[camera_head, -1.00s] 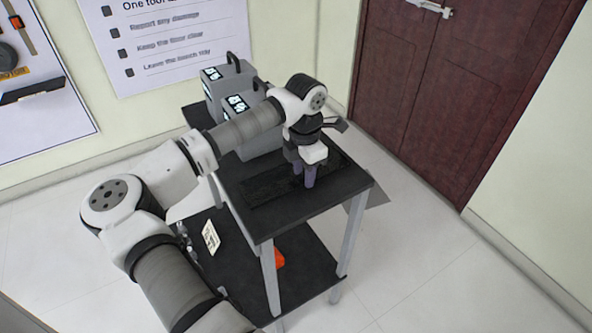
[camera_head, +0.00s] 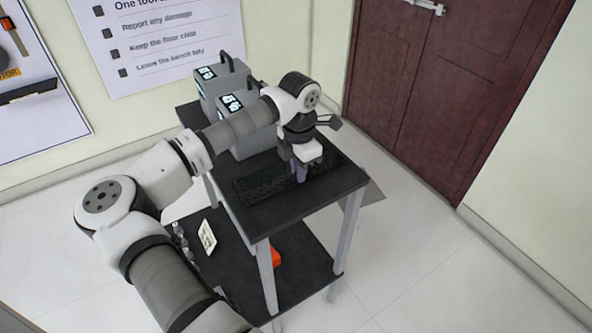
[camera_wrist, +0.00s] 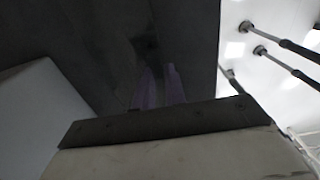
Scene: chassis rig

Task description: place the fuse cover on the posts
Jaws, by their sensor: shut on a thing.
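My gripper (camera_head: 300,172) points down over the black top of a small cart, its purple fingers shut on a long, dark, textured piece, apparently the fuse cover (camera_head: 262,186). The piece lies lengthwise across the cart top and looks slightly raised, but dark on dark hides any gap below it. In the wrist view the purple fingertips (camera_wrist: 160,88) meet a broad dark surface (camera_wrist: 85,45). I cannot make out the posts for certain in either view.
Two grey boxes with lit displays and handles (camera_head: 236,118) stand on the cart's back left. The lower shelf (camera_head: 300,270) holds a white card (camera_head: 207,237) and an orange item (camera_head: 277,257). Dark rods (camera_wrist: 285,62) show right in the wrist view. A door (camera_head: 440,90) is behind.

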